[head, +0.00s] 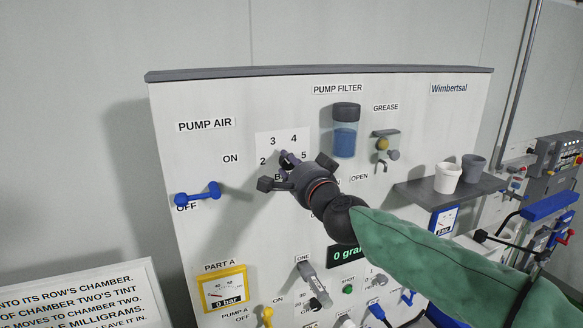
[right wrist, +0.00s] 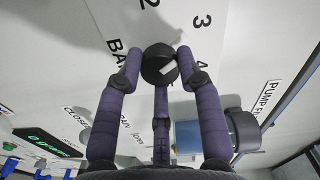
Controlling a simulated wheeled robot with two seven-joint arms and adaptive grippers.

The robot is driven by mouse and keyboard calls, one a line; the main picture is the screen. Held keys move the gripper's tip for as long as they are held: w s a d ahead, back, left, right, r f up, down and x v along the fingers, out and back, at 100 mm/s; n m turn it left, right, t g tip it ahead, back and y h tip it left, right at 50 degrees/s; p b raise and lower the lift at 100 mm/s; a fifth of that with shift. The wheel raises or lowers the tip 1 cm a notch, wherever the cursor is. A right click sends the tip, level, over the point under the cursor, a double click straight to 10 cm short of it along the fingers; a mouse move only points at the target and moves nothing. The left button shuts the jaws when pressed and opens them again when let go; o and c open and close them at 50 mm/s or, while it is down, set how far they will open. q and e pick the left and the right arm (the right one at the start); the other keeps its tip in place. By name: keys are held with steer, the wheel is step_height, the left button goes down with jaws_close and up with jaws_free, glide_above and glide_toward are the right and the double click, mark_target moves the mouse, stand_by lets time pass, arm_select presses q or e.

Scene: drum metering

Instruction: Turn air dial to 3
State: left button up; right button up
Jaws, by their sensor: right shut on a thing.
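The air dial is a round black knob with a white mark (right wrist: 159,62), on a white scale plate (head: 264,143) numbered 2, 3, 4 and 5 under the PUMP AIR label. In the right wrist view the mark slants toward the side of the 4; its exact reading is unclear. My right gripper (head: 289,166) reaches in from the right and is shut on the dial. In the right wrist view the fingers (right wrist: 160,78) close around the knob from both sides and below. In the head view the gripper hides most of the dial. My left gripper is out of view.
A blue ON/OFF lever (head: 198,195) sits left of the dial. A blue-filled pump filter (head: 345,130) and a grease fitting (head: 383,144) are above right. A shelf (head: 425,196) with cups stands farther right. Gauges and small valves fill the lower panel.

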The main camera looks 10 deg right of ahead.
steer(key=shift+m, duration=0.3)
stand_by(0.4)
steer(key=o, duration=1.1)
steer(key=shift+o, duration=0.2)
steer(key=s+d, duration=0.2)
steer(key=s, duration=0.9)
steer(key=shift+s+d, duration=0.15)
steer(key=shift+s, duration=0.25)
steer(key=shift+f, duration=0.1)
